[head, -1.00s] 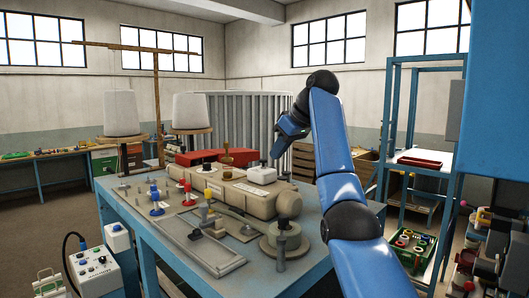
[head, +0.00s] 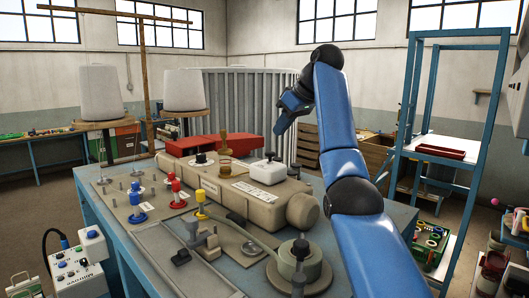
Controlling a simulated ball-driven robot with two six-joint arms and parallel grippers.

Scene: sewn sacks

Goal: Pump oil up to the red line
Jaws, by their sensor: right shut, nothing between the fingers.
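A beige machine body (head: 240,197) lies along the blue table (head: 117,222). On it are an amber-brown cup-like part (head: 225,168), a small black knob (head: 201,158) and a white block with a black knob (head: 267,172). I cannot tell which part is the oil pump, and no red line can be made out. My right gripper (head: 281,122) is above and behind the far end of the machine body, apart from it. It is shut and empty, small and partly turned away. My left gripper is not in view.
Red, blue and yellow capped spools (head: 176,193) and a round pot-like part with a black knob (head: 300,262) stand on the near table. Two white cones (head: 184,90) stand behind. A blue shelf rack (head: 416,120) is at right. A white control box (head: 76,272) is at lower left.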

